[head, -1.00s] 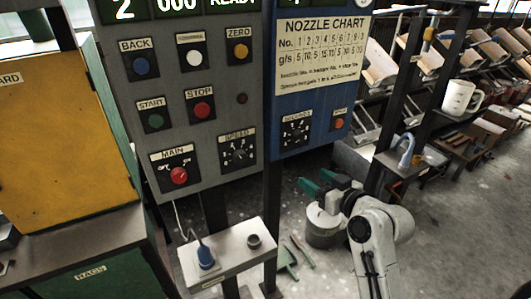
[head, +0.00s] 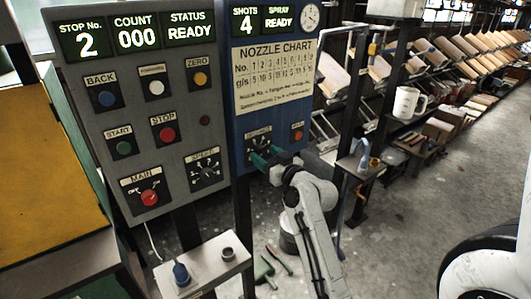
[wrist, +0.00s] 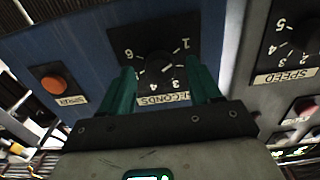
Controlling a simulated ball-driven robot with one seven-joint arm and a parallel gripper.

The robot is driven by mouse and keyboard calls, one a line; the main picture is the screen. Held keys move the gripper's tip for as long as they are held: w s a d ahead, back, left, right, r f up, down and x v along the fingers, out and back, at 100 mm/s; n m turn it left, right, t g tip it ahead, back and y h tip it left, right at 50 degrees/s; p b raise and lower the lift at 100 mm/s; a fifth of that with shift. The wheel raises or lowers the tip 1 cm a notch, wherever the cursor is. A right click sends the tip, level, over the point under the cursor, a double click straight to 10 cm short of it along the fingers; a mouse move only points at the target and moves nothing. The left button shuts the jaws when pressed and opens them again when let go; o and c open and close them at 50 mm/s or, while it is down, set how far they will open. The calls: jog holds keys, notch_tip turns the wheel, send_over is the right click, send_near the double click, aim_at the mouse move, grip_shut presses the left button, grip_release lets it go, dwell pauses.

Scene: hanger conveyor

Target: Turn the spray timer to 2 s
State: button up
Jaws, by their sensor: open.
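The spray timer is the black seconds dial (head: 259,141) low on the blue panel. In the wrist view the dial's knob (wrist: 158,66) shows upside down, with numbers around it and the seconds label below. I cannot read its pointer setting for certain. My gripper (head: 265,158) has green fingers and is at the dial in the head view, hiding its lower part. In the wrist view the fingers of my gripper (wrist: 161,80) are open, one on each side of the knob. Whether they touch it cannot be told.
The orange spray button (wrist: 53,84) is beside the dial, and the speed dial (head: 206,171) is on the grey panel to its left. A small shelf (head: 210,262) stands below the panels. A post and racks with a white mug (head: 405,102) are to the right. Open floor lies at the right.

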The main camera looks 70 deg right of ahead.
jog(key=shift+w+d, duration=0.2)
jog(key=shift+w, duration=0.1)
jog(key=shift+c, duration=0.3)
jog(key=c, duration=1)
jog(key=shift+m, duration=0.3)
jog(key=m+p, duration=0.1)
jog(key=m, duration=0.2)
jog(key=shift+m+p, duration=0.35)
jog(key=shift+m, duration=0.05)
jog(key=m+p, duration=0.2)
jog(key=m, duration=0.2)
jog(key=shift+m, duration=0.4)
